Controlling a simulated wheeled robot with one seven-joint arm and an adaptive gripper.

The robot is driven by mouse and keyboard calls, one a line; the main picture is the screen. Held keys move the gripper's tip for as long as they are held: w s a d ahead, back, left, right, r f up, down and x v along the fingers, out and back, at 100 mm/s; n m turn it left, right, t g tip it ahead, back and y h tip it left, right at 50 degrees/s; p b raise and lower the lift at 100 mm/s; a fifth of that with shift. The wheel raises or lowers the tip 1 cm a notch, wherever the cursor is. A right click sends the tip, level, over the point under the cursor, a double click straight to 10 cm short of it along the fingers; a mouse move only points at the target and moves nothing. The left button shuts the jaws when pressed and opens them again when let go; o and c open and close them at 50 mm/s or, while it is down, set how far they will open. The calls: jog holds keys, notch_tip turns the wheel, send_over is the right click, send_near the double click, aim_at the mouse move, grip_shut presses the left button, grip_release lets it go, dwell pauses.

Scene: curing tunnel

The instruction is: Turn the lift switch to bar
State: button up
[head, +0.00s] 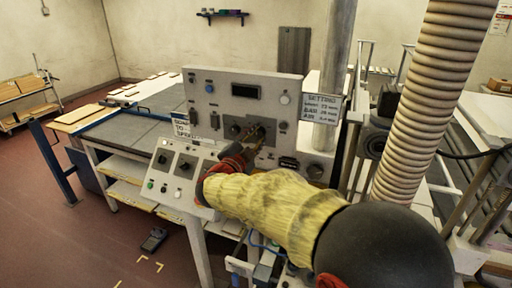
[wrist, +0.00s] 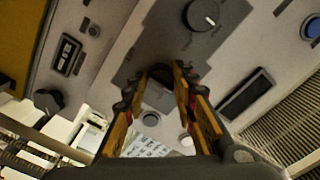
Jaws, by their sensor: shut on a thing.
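My gripper (head: 258,134) reaches the upright light-grey control panel (head: 270,92). Its orange-lined fingers also show in the wrist view (wrist: 166,80), shut on a dark knob (wrist: 160,71) on a dark-grey plate (wrist: 152,42). The fingers hide most of this knob, so its pointer cannot be made out. I cannot read any lettering that names it as the lift switch. A second black knob (wrist: 202,15) with a white mark sits free on the same plate; it also shows left of my gripper in the head view (head: 235,128).
A sloped console (head: 178,165) with switches and buttons lies below the panel. A setting sign (head: 322,106) hangs at the panel's right edge. A ribbed hose (head: 415,105) and a metal post (head: 337,65) stand to the right. A grey-topped table (head: 120,125) stands left.

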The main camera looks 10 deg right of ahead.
jog(key=m+b, duration=0.6)
jog(key=b, duration=0.1)
jog(key=shift+f+m, duration=0.2)
jog(key=shift+m, duration=0.1)
jog(key=m+b, duration=0.3)
jog(key=shift+r+m+b, duration=0.15)
jog(key=shift+m+b, duration=0.85)
jog(key=shift+b, duration=0.1)
jog(key=o, duration=1.1)
jog(key=shift+r, duration=0.1)
jog(key=shift+o, duration=0.3)
jog(key=v, duration=1.2)
